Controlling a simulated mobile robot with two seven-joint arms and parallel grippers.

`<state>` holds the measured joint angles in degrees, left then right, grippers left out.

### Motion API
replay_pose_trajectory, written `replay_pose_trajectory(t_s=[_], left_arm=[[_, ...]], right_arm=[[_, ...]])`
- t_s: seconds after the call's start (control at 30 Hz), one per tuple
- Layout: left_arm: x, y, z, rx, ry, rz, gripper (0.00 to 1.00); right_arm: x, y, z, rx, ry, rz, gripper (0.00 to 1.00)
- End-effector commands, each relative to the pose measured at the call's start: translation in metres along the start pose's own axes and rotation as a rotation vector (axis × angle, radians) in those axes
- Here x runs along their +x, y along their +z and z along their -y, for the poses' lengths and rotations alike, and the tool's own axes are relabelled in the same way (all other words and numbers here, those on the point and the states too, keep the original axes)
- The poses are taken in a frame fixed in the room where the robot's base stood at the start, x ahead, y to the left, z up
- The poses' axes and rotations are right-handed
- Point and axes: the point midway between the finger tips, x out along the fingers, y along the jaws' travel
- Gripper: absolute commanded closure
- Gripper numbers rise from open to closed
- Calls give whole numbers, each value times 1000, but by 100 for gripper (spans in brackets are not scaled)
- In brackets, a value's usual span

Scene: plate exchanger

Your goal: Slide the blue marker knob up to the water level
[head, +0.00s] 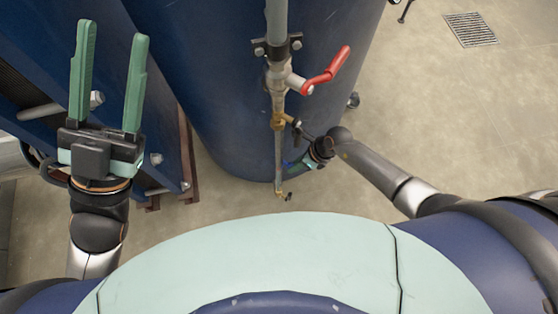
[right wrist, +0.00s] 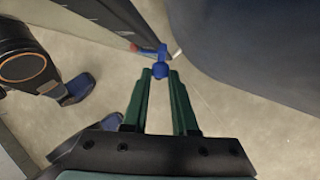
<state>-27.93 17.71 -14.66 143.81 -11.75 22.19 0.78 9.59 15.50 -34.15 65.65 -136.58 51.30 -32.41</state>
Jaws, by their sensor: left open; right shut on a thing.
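The blue marker knob (right wrist: 159,70) sits between the fingertips of my right gripper (right wrist: 160,76) in the right wrist view, with a blue piece just beyond it. In the head view my right gripper (head: 296,164) is low beside a thin vertical tube (head: 278,155) on the blue tank, shut on the knob, which shows only as a small blue patch. I cannot make out the water level in the tube. My left gripper (head: 113,36) is open and empty at the left, fingers pointing up the picture, well away from the tube.
A red-handled valve (head: 325,70) and a brass fitting (head: 279,121) sit above my right gripper. The large blue tank (head: 215,90) stands behind the tube. A blue frame with bolts (head: 150,130) is near my left gripper. Floor (head: 450,120) at the right is clear.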

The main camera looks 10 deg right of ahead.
Motion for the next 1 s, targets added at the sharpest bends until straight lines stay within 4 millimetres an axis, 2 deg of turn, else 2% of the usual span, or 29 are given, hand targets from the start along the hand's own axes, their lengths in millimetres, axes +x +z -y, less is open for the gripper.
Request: replay_pose_trajectory(t_s=[0.23, 0.27, 0.57, 0.83, 1.0], left_arm=[[6, -6, 3, 0, 0, 0, 50], [5, -5, 2, 0, 0, 0, 50], [4, -4, 2, 0, 0, 0, 50], [5, -5, 2, 0, 0, 0, 50], [13, -13, 6, 0, 0, 0, 50]], right_arm=[[-8, 2, 0, 1, -2, -4, 100], [-7, 1, 0, 1, -2, -4, 72], [-6, 2, -1, 0, -1, -2, 39], [-8, 2, -1, 0, -1, 0, 39], [-29, 3, -1, -2, -3, 0, 39]])
